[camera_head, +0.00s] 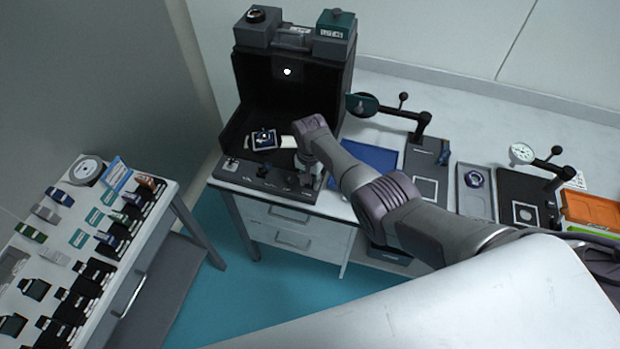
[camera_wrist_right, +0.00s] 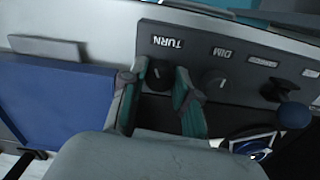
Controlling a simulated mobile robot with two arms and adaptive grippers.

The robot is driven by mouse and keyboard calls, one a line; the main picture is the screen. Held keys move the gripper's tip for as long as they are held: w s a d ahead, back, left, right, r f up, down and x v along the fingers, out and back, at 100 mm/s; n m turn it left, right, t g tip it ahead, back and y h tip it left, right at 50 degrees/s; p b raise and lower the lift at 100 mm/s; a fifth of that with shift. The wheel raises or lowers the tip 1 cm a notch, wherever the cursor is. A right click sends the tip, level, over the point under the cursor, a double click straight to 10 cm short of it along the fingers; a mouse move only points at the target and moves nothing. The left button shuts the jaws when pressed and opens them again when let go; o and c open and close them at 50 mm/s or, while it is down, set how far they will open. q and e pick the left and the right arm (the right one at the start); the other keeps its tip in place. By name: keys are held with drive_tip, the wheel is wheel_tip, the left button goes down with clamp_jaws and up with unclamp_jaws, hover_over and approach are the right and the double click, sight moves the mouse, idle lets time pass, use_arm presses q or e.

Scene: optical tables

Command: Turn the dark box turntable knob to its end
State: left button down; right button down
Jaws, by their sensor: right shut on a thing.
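The dark box (camera_head: 245,95) stands open at the front on the white table, with a sloped control panel (camera_head: 262,179) along its front edge. A small piece lies on the turntable area (camera_head: 262,140) inside. My right gripper (camera_head: 311,172) reaches down to the panel's right end in the head view. In the right wrist view, its green-padded fingers (camera_wrist_right: 160,98) are on either side of the dark turntable knob (camera_wrist_right: 158,76), under the label TURN, and shut on it. The knob's angle is partly hidden by the fingers. My left gripper is not in view.
Beside the TURN knob are the DIM knob (camera_wrist_right: 214,82) and a joystick with a blue ball (camera_wrist_right: 293,115). A blue mat (camera_head: 372,158) lies right of the box. A side table (camera_head: 150,215) with several small parts is at left.

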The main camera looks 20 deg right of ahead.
drive_tip(key=shift+w+r+m, duration=0.1)
drive_tip(key=shift+w+m, duration=0.05)
drive_tip(key=shift+m, duration=1.75)
drive_tip(key=c, duration=1.1)
unclamp_jaws()
drive_tip(key=shift+o, duration=1.3)
wheel_tip(320, 180, up, 12)
